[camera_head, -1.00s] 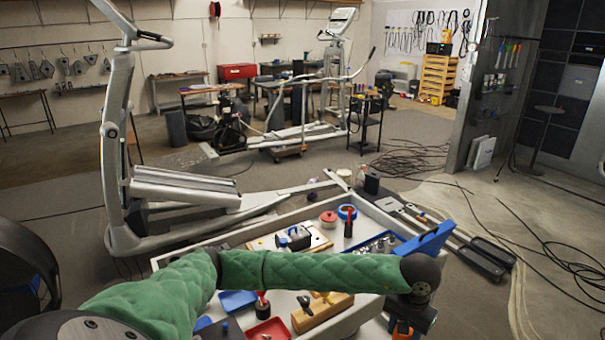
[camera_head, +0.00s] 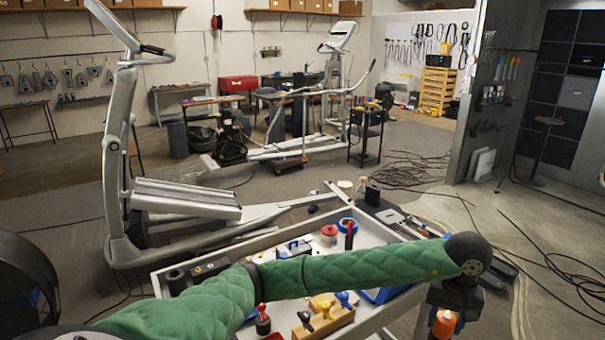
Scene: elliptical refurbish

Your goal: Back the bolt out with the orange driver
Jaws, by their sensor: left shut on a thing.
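My left arm in its green sleeve reaches across the tool cart (camera_head: 215,250) from the left. My left gripper (camera_head: 446,308) points down beyond the cart's right side. It is shut on the orange driver (camera_head: 444,323), whose orange part shows below the dark jaws; its lower end is cut off by the picture's bottom edge. A grey elliptical trainer (camera_head: 118,190) stands at the left, with its long rail running behind the cart. I cannot make out the bolt. My right gripper is not in view.
Loose cables (camera_head: 410,170) cover the floor beyond.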

